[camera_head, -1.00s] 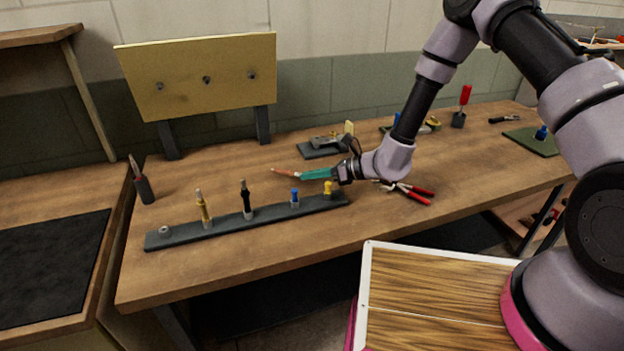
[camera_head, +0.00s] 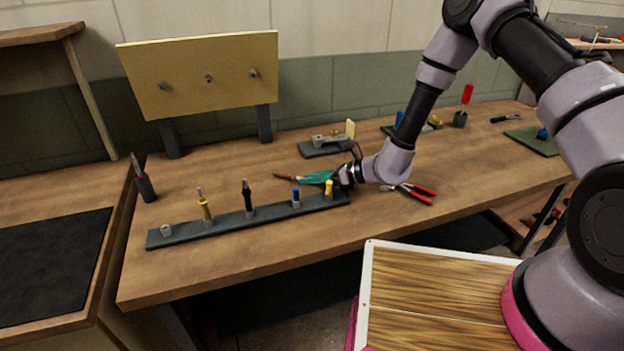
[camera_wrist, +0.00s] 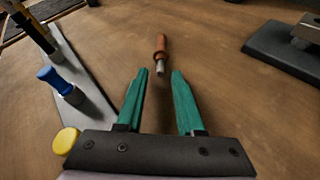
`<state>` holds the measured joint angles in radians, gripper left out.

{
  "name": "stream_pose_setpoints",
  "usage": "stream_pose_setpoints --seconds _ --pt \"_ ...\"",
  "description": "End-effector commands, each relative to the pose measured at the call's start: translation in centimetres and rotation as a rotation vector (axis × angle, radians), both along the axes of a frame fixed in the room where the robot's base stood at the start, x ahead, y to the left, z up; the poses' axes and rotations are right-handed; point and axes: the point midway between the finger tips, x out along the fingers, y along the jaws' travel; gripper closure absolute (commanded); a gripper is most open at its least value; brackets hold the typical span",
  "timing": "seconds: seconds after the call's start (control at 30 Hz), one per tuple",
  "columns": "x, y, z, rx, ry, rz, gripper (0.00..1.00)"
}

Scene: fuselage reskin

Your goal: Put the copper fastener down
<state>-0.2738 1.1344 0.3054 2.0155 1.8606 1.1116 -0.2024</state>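The copper fastener (camera_head: 286,176) lies on the workbench just beyond my fingertips. In the wrist view, the copper fastener (camera_wrist: 161,47) has a copper-brown body and a grey tip pointing back toward me. My gripper (camera_head: 307,178) has teal fingers and is low over the bench, behind the fastener rack. In the wrist view, my gripper (camera_wrist: 160,73) is open, with a clear gap on each side of the grey tip. Nothing is gripped.
The dark rack (camera_head: 226,224) holds several fasteners along the front; its blue one (camera_wrist: 64,86) is close to my left finger. A dark fixture (camera_head: 322,149) stands behind. Red-handled pliers (camera_head: 418,194) lie right. Bare bench (camera_head: 225,165) spreads left.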

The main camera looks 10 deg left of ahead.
Motion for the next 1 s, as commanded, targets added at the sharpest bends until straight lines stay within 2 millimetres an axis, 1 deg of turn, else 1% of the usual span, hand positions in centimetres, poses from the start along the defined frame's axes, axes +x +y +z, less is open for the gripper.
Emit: stream_pose_setpoints --seconds 0.07,0.17,0.4,0.5,0.6,0.73,0.93,1.0 --pt "0.0 -0.6 0.3 -0.002 0.000 -0.002 0.61" --pt "-0.1 -2.2 0.9 -0.002 0.000 -0.004 0.61" --pt "-0.6 -7.0 2.9 -0.001 -0.001 -0.003 0.61" --pt "-0.9 -8.7 3.6 -0.001 0.000 -0.003 0.61" --pt "-1.0 -9.9 4.1 0.000 -0.001 -0.002 0.61" --pt "-1.2 -10.8 4.5 0.000 0.000 0.001 0.61" --pt "-1.2 -11.1 4.7 0.000 -0.004 0.004 0.61" --pt "-1.1 -11.2 5.5 0.000 -0.023 0.019 0.61"
